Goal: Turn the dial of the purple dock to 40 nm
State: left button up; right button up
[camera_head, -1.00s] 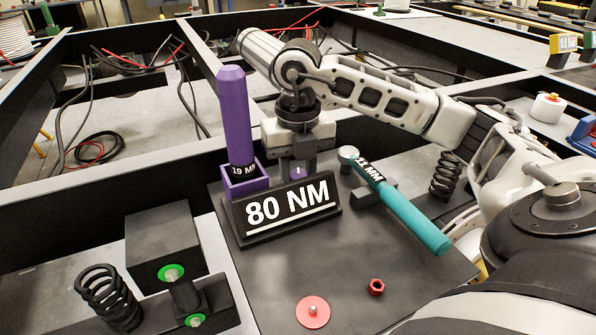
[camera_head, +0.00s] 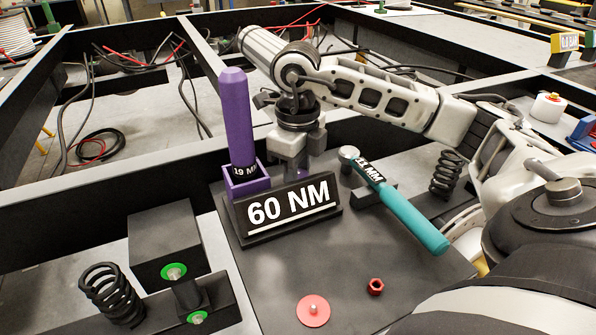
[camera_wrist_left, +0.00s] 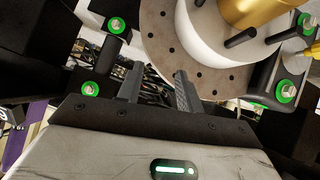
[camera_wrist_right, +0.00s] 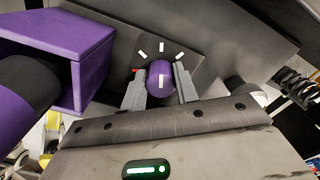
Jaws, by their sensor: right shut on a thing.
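The purple dock (camera_head: 246,183) stands on the dark plate with a purple tool (camera_head: 237,120) marked "19 M..." upright in it. A black sign beside it (camera_head: 291,207) reads "60 NM". My right gripper (camera_head: 296,160) reaches down behind the sign. In the right wrist view, my right gripper (camera_wrist_right: 160,92) is shut on the round purple dial (camera_wrist_right: 160,78), which has a white mark; white ticks surround its far side. The dock's open purple box (camera_wrist_right: 92,60) is at the left there. My left gripper (camera_wrist_left: 157,88) shows only in its wrist view, with fingers apart and nothing between them.
A teal tool (camera_head: 405,215) marked "11 MM" rests on a black holder right of the sign. A red disc (camera_head: 313,310) and a red nut (camera_head: 376,287) lie in front. Black springs (camera_head: 112,295) stand at both sides. A round perforated plate (camera_wrist_left: 190,50) is near my left gripper.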

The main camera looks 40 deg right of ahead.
jog(key=shift+n, duration=0.5)
jog(key=o, duration=1)
jog(key=shift+a+f, duration=0.1)
jog(key=shift+s, duration=0.1)
